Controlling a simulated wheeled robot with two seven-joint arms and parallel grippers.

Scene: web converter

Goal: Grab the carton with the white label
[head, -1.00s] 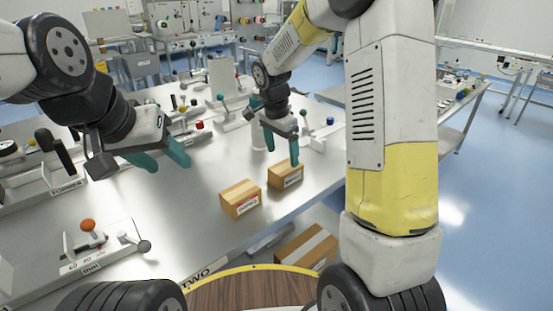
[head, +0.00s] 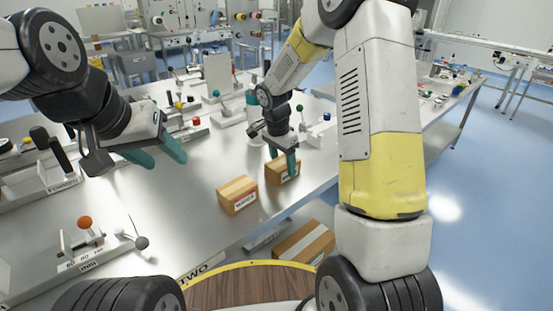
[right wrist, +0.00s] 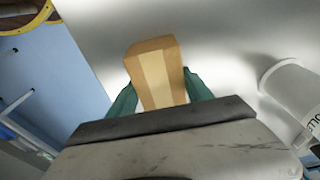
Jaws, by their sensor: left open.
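Two small brown cartons with pale tape stand on the metal table. The nearer carton (head: 238,196) shows a white label with dark print on its front and stands free. My right gripper (head: 282,165) is lowered over the farther carton (head: 274,171), one finger on each side; its front is partly covered, so its label is hard to read. In the right wrist view this carton (right wrist: 157,75) lies between the green fingers, close to both; firm contact cannot be told. My left gripper (head: 160,153) is open and empty over the table, left of the cartons.
A larger taped box (head: 303,243) is below the table's front edge. A white cylinder (right wrist: 292,92) stands right of the right gripper in the wrist view. Instruments with an orange knob (head: 85,222) line the table's left side.

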